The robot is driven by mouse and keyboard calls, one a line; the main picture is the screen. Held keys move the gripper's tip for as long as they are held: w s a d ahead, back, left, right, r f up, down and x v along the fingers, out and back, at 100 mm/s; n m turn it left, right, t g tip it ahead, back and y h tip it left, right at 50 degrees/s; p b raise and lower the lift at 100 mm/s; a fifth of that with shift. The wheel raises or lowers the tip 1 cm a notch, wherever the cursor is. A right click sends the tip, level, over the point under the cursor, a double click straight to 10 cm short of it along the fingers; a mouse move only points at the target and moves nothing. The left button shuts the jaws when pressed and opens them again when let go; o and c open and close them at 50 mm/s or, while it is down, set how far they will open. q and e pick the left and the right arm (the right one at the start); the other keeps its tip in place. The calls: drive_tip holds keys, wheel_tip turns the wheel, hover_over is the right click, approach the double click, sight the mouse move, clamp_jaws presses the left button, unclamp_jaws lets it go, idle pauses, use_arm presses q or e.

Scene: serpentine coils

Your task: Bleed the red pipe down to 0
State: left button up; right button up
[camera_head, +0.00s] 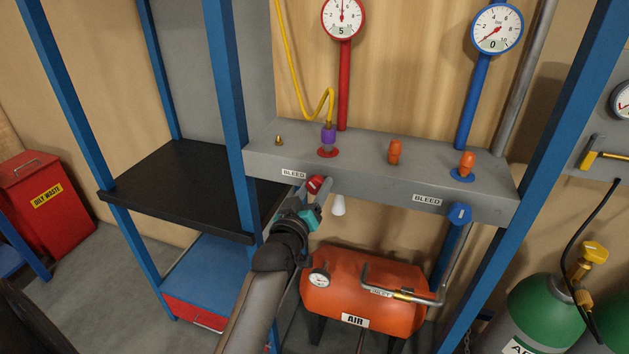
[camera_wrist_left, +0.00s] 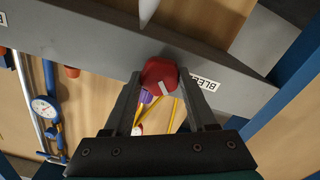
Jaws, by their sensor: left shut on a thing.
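The red bleed knob (camera_head: 314,183) is on the front of the grey manifold, beside a BLEED label (camera_head: 293,174). My left gripper (camera_head: 312,192) is shut on this knob. In the left wrist view the red knob (camera_wrist_left: 159,75) sits between the two fingers of my left gripper (camera_wrist_left: 160,85). A white line shows on its face. The red pipe (camera_head: 344,85) rises from behind the manifold to a red gauge (camera_head: 342,17), whose window reads 5 with the needle pointing up. My right gripper does not show.
The grey manifold (camera_head: 360,180) also carries a blue bleed knob (camera_head: 459,214) and a blue pipe (camera_head: 472,100) with a gauge (camera_head: 496,29) reading 0. A white nozzle (camera_head: 338,205) hangs below. An orange AIR tank (camera_head: 345,270) and blue posts (camera_head: 225,90) stand close by.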

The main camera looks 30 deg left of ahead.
use_arm(q)
drive_tip(key=n+p, duration=0.1)
drive_tip(key=n, duration=0.2)
drive_tip(key=shift+n, duration=0.4)
drive_tip(key=n+p, duration=0.1)
drive_tip(key=n, duration=0.2)
drive_tip(key=shift+a+n, duration=0.1)
drive_tip(key=shift+n, duration=0.2)
drive_tip(key=n+p, duration=0.1)
drive_tip(key=n, duration=0.2)
drive_tip(key=shift+n, duration=0.4)
drive_tip(key=shift+f+n, duration=0.1)
drive_tip(key=shift+n, duration=2)
drive_tip(key=o, duration=1.4)
